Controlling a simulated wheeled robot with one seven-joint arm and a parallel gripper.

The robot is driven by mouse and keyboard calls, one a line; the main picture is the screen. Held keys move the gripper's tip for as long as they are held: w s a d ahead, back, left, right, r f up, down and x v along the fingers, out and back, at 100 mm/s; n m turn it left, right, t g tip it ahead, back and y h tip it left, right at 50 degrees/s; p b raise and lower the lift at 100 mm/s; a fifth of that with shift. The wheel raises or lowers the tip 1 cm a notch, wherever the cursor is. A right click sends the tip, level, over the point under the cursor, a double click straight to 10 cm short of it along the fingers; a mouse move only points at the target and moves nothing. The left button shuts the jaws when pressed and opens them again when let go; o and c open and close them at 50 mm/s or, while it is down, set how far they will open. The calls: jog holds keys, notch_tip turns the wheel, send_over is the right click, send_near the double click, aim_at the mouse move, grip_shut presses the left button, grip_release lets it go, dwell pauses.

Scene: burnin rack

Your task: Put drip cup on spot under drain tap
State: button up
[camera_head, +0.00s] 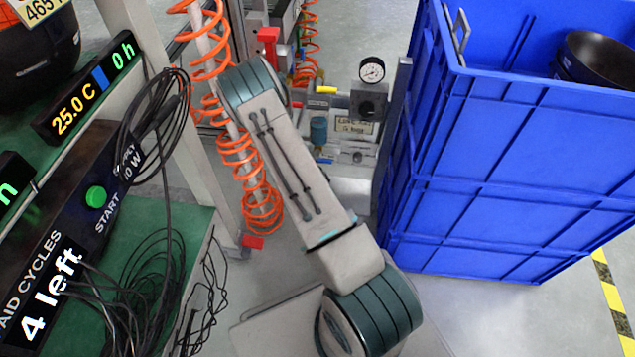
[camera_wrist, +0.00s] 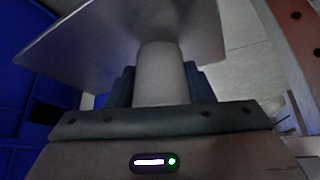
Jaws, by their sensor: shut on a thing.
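In the wrist view my gripper (camera_wrist: 158,88) is shut on a plain light-grey cylinder, which I take to be the drip cup (camera_wrist: 162,75). A dark finger stands on each side of it. A flat grey plate (camera_wrist: 100,40) lies beyond and above the cup's far end; I cannot tell whether they touch. In the head view my arm hides the gripper and the cup. Pipe fittings with a yellow handle (camera_head: 327,90) and a small blue part (camera_head: 318,130) show past the arm. I cannot tell which is the drain tap, and no marked spot is visible.
A tall blue crate (camera_head: 510,180) with a dark round pan (camera_head: 597,58) in it stands right of my arm. A pressure gauge (camera_head: 371,70) sits by the fittings. Orange coiled hoses (camera_head: 240,150) hang left of the arm. A bench (camera_head: 190,220) with black cables is at left.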

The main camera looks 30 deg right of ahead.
jog(key=shift+f+b, duration=0.3)
jog(key=shift+f, duration=0.1)
jog(key=o, duration=1)
jog(key=p+v, duration=0.6)
jog(key=v, duration=0.8)
jog(key=shift+f, duration=0.1)
